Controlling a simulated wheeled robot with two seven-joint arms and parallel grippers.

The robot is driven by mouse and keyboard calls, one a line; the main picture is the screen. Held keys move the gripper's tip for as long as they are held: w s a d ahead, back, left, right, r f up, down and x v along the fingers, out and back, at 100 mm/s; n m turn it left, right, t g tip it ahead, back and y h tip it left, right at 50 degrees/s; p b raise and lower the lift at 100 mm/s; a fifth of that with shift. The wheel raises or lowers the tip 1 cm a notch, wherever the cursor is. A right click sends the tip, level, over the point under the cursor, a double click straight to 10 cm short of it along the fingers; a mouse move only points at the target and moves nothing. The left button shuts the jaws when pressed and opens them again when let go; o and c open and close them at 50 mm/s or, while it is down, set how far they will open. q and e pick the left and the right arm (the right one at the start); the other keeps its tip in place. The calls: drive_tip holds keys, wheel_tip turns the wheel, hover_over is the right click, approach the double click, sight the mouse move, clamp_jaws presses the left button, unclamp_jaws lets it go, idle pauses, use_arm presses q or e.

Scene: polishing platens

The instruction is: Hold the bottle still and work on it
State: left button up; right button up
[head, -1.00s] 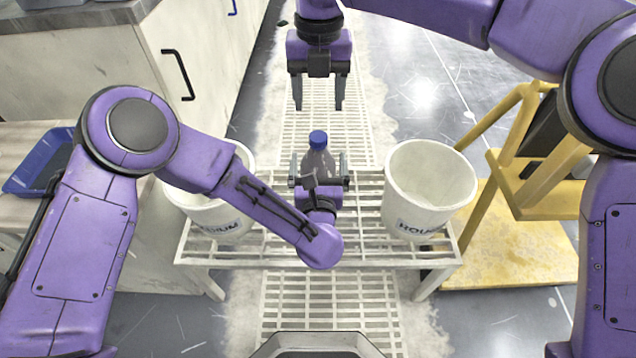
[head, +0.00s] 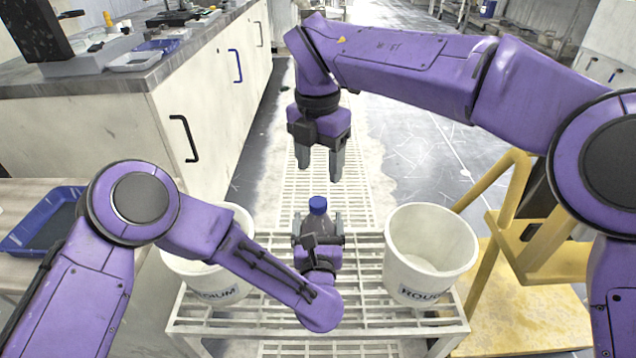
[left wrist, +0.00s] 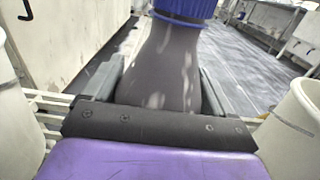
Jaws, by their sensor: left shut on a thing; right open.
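The bottle (head: 318,226) is grey and translucent with a blue cap (head: 318,205). It stands upright over the middle of the white slatted rack. My left gripper (head: 318,232) is shut around its body, with one finger on each side. In the left wrist view the bottle (left wrist: 168,65) fills the middle between the two fingers, its blue cap (left wrist: 185,8) cut off by the top edge. My right gripper (head: 319,168) is open and empty, pointing down above the cap and apart from it. The bottle's lower part is hidden behind my left gripper.
White buckets stand on the rack (head: 350,313), one at left (head: 205,285) partly behind my left arm, one at right (head: 432,245). A yellow step frame (head: 510,255) is at right. A blue tray (head: 40,222) and a cabinet (head: 110,130) are at left.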

sight(318, 201)
drive_tip(key=m, duration=0.6)
drive_tip(key=shift+m, duration=0.3)
drive_tip(key=m, duration=0.3)
drive_tip(key=shift+f, duration=0.1)
drive_tip(key=m, duration=0.5)
drive_tip(key=shift+a+f+m, duration=0.1)
drive_tip(key=shift+m, duration=0.3)
drive_tip(key=m, duration=0.4)
drive_tip(key=shift+f+m, duration=0.25)
drive_tip(key=shift+m, duration=0.15)
wheel_tip(318, 201, down, 8)
drive_tip(key=shift+r, duration=0.25)
